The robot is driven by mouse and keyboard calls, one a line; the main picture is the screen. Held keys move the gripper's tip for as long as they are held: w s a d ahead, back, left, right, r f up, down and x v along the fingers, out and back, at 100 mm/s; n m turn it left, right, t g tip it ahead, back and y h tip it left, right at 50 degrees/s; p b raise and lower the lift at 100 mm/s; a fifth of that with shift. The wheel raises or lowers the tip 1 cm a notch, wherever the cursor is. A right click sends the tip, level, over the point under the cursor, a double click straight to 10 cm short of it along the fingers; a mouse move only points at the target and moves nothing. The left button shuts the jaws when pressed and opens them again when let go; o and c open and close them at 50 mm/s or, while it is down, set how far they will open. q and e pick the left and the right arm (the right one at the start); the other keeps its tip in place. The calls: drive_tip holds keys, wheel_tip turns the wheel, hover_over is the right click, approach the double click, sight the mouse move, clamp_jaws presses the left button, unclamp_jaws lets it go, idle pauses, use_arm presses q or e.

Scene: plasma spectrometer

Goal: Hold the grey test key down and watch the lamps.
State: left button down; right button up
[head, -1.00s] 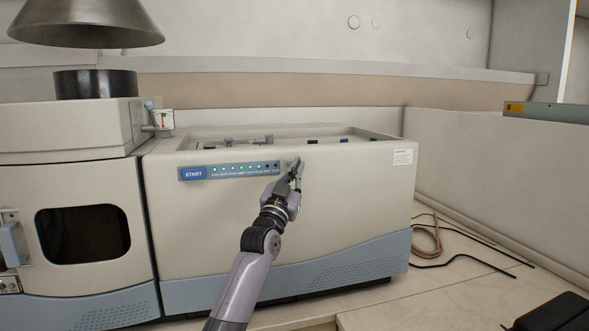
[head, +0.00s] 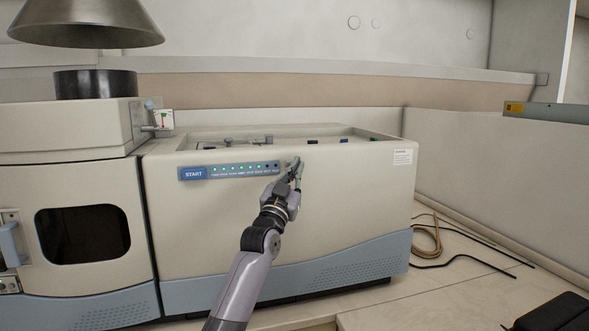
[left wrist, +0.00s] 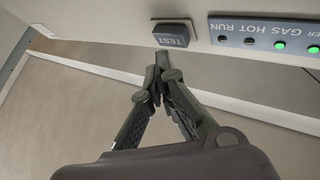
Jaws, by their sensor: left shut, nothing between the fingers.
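The grey TEST key (left wrist: 171,34) sticks out of the instrument's front in the left wrist view. In the head view my fingers cover where it sits. My left gripper (head: 296,163) is shut and empty. In the left wrist view its fingertips (left wrist: 162,60) are at the key's edge; I cannot tell whether they touch or press it. The lamp strip (head: 230,170) is left of the fingers in the head view. Several of its lamps glow green; the two at its right end are dark. In the left wrist view these are the RUN lamp (left wrist: 222,40) and HOT lamp (left wrist: 250,42). My right gripper is not in view.
The blue START key (head: 193,174) is at the strip's left end. The beige spectrometer (head: 350,215) stands on the bench, with a windowed door (head: 83,233) on the left. A tan hose (head: 432,238) and black cables lie on the bench to the right.

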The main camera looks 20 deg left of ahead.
use_arm(q)
drive_tip(key=shift+w+a, duration=0.25)
drive_tip(key=shift+w, duration=0.05)
drive_tip(key=shift+w+a+b, duration=0.2)
drive_tip(key=shift+w+b, duration=0.1)
drive_tip(key=shift+b, duration=0.05)
idle(0.7)
drive_tip(key=shift+d, duration=0.1)
idle(2.7)
drive_tip(key=shift+s+d+p, duration=0.35)
drive_tip(key=shift+s+p, duration=0.25)
drive_tip(key=shift+s, duration=0.1)
drive_tip(key=s+d+p, duration=0.1)
drive_tip(key=s, duration=0.1)
drive_tip(key=s+d+p, duration=0.1)
drive_tip(key=s+p, duration=0.1)
drive_tip(key=shift+d, duration=0.4)
